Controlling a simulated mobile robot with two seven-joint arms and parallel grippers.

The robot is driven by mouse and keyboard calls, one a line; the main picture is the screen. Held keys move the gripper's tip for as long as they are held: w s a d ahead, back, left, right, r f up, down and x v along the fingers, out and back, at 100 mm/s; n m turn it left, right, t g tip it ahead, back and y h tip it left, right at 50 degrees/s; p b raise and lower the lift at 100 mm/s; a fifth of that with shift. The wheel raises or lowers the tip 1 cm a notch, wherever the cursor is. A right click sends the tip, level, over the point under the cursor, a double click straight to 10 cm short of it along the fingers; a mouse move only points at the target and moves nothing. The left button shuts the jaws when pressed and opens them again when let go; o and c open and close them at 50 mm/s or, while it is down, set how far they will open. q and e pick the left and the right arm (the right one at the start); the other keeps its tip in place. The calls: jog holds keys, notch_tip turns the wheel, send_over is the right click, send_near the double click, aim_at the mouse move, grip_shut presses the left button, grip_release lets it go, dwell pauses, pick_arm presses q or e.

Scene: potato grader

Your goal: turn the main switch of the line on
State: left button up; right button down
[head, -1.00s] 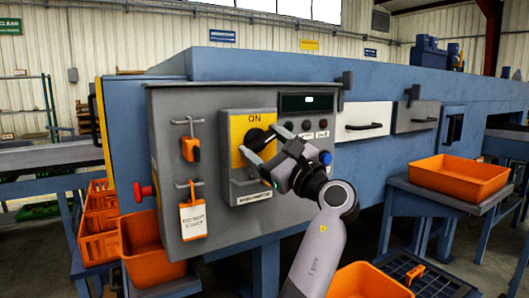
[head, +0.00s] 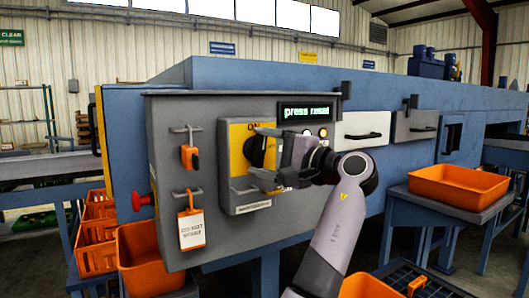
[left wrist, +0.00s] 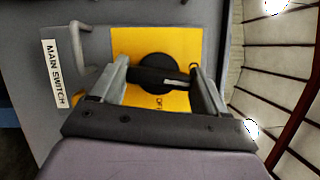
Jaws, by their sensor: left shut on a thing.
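The main switch is a round black knob (head: 257,150) on a yellow plate (head: 237,137) on the grey control panel (head: 165,120). In the left wrist view, the knob's bar (left wrist: 150,75) runs from finger to finger, its white mark toward the right-hand finger. Part of "OFF" shows below the knob. The "MAIN SWITCH" label (left wrist: 56,74) is at the left. My left gripper (head: 264,156) is shut on the knob's bar, one finger above and one below in the head view, hiding part of the plate. The display (head: 306,112) reads "press reset". My right gripper is out of view.
An orange padlock (head: 190,157) and an orange-framed tag (head: 191,228) hang on hooks left of the switch. A red button (head: 142,201) sticks out at the panel's left side. Orange crates (head: 458,180) stand on both sides.

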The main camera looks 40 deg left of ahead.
pick_arm(q)
jog(key=shift+n, duration=0.7)
jog(key=shift+h, duration=0.3)
jog(key=shift+n, duration=0.4)
jog(key=o, duration=1.1)
jog(key=shift+s, duration=0.1)
jog(key=shift+c, duration=0.2)
jog(key=d, duration=0.7)
jog(key=shift+w+b, duration=0.3)
jog(key=shift+w, duration=0.1)
